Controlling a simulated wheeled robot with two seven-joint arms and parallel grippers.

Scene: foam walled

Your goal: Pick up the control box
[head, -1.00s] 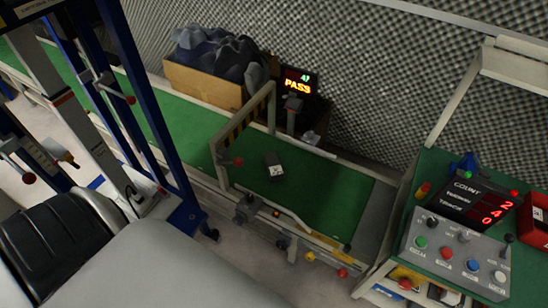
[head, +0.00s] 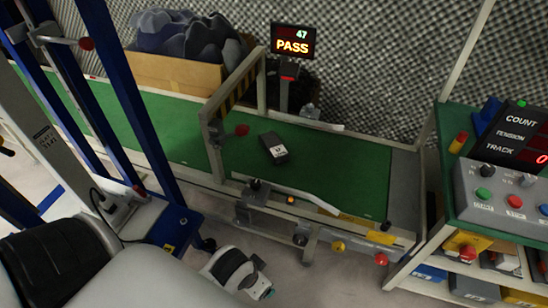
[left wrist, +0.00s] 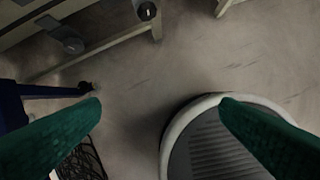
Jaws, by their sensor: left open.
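A small black box with a white label (head: 273,148), which I take to be the control box, lies on the green conveyor belt (head: 335,180), just right of the yellow-and-black striped frame. My left gripper (left wrist: 160,100) is open, its two green fingers wide apart with only bare floor and part of my base between them. In the head view a white and black arm end (head: 236,270), apparently my left one, shows at the bottom, low in front of the conveyor and well short of the box. The box is not in the left wrist view. My right gripper is not in view.
A striped frame (head: 232,85) spans the belt left of the box. A PASS display (head: 292,40) stands behind it. A bench with a button panel (head: 500,195) is at the right. Knobs and a rail (head: 300,197) line the belt's front edge. Blue posts stand left.

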